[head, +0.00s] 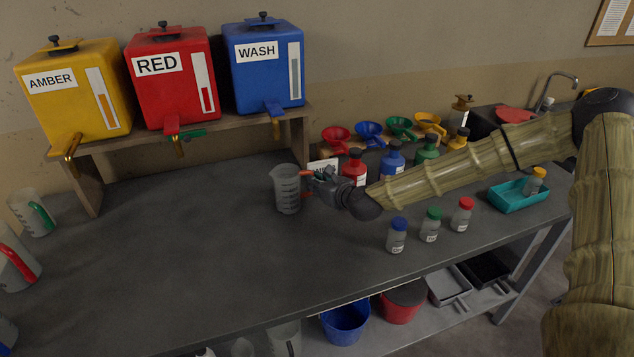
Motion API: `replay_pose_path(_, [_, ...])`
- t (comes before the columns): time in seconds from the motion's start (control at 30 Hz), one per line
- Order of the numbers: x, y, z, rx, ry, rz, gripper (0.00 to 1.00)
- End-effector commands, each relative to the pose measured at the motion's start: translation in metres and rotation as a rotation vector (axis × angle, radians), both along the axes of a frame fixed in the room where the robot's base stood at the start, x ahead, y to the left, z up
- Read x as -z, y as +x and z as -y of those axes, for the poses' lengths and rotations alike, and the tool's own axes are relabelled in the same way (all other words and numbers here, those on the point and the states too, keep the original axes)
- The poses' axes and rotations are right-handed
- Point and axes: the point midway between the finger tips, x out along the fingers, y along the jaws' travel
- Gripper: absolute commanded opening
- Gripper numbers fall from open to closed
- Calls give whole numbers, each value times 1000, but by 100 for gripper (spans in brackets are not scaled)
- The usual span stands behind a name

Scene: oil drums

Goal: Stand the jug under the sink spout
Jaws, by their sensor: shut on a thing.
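A clear grey jug (286,190) with dark measuring marks is upright over the middle of the dark bench. My gripper (308,184) is on its right side, shut on the jug at its handle side; the fingers hide most of the handle. I cannot tell whether the jug's base touches the bench. The sink spout (561,77) is a curved metal tap at the far right back. The sink basin below it is mostly hidden behind my arm and the things there.
Amber (65,92), red (165,88) and blue wash (261,72) drums stand on a raised shelf. Coloured funnels, bottles and three small capped vials (430,225) surround my arm. A teal tray (510,197) is at right. Other jugs (28,214) stand left. The bench's left middle is clear.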

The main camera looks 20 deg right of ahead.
Motion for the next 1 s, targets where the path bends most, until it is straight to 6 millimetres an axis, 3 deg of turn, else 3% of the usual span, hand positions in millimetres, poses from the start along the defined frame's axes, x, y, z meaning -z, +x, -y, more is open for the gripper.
replay_pose_path(0.17, [3, 0, 0, 0, 0, 1, 0])
replay_pose_path(0.2, [2, 0, 0, 0, 0, 0, 18])
replay_pose_path(0.3, [2, 0, 0, 0, 0, 0, 36])
replay_pose_path(0.73, [-2, 0, 0, 0, 0, 0, 36])
replay_pose_path(1.0, [-10, -30, 9, 1, 3, 1, 36])
